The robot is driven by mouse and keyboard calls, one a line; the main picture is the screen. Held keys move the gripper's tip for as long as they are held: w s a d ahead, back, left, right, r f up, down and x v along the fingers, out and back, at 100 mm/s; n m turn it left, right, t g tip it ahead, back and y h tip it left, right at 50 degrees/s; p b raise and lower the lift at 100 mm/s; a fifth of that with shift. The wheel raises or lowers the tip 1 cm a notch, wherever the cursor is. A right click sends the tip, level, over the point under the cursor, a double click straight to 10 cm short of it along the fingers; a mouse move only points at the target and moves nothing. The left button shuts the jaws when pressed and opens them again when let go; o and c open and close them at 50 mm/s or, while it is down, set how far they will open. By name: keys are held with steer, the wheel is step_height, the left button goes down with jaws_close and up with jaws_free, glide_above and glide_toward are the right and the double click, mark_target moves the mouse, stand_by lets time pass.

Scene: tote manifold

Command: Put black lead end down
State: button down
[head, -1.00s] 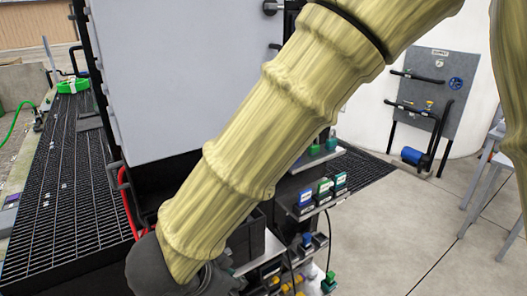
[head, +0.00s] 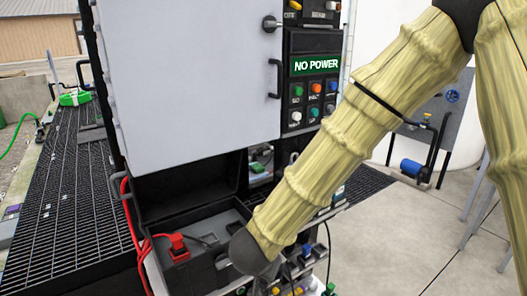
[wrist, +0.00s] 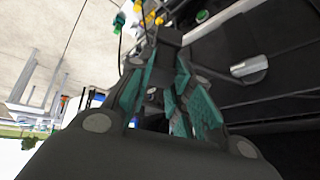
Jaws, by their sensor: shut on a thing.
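My gripper (wrist: 166,52) shows in the wrist view with its teal-padded fingers closed around a dark piece (wrist: 168,36) at their tips. This piece looks like the black lead end, but its shape is hard to make out. In the head view my forearm covers most of the gripper, over the right side of an open black box. A thin black cable (head: 328,240) hangs to the right of my wrist; I cannot tell whether it joins the held piece.
A red plug (head: 178,246) sits in the open box, with red cables (head: 132,222) at its left. A grey cabinet door (head: 190,80) and a "NO POWER" panel (head: 316,65) stand above. Coloured connectors (head: 318,287) crowd below my wrist.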

steer(key=d+f+n+y, duration=0.3)
steer(key=d+f+n, duration=0.3)
steer(key=d+f, duration=1.1)
steer(key=shift+f, duration=0.6)
steer(key=shift+w+d, duration=0.1)
